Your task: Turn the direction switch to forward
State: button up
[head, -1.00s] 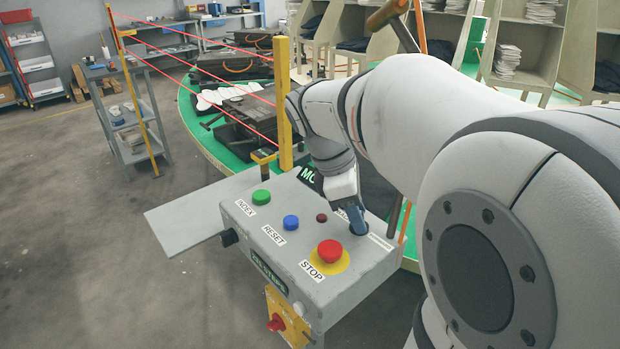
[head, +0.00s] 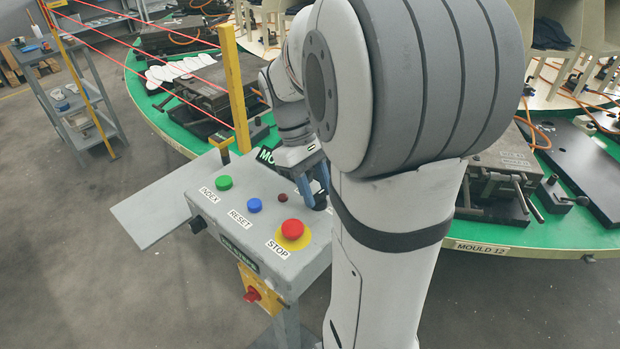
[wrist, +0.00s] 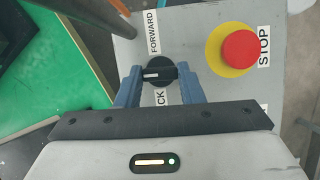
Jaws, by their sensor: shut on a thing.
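The direction switch (wrist: 157,73) is a black rotary knob with a white mark on the grey control panel (head: 225,207). It sits between a FORWARD label (wrist: 153,33) and a partly hidden label ending in "CK". In the wrist view its handle lies sideways, its white mark toward the left, pointing at neither label. My gripper (wrist: 158,75) has its blue-grey fingers on either side of the knob, shut on it. In the head view my gripper (head: 313,190) reaches down to the far right of the panel, and my arm hides part of that area.
A red STOP button (head: 292,228) on a yellow disc is close to the switch. A green INDEX button (head: 224,183) and a blue RESET button (head: 255,205) sit to the left. A green carousel table (head: 490,232) and a yellow post (head: 235,90) stand behind.

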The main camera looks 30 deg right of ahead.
jog(key=m+y+p, duration=0.1)
jog(key=m, duration=0.1)
jog(key=m+y+p, duration=0.1)
jog(key=m, duration=0.2)
jog(key=shift+s+d, duration=0.15)
jog(key=shift+m, duration=0.3)
dwell(0.3)
jog(key=o, duration=1)
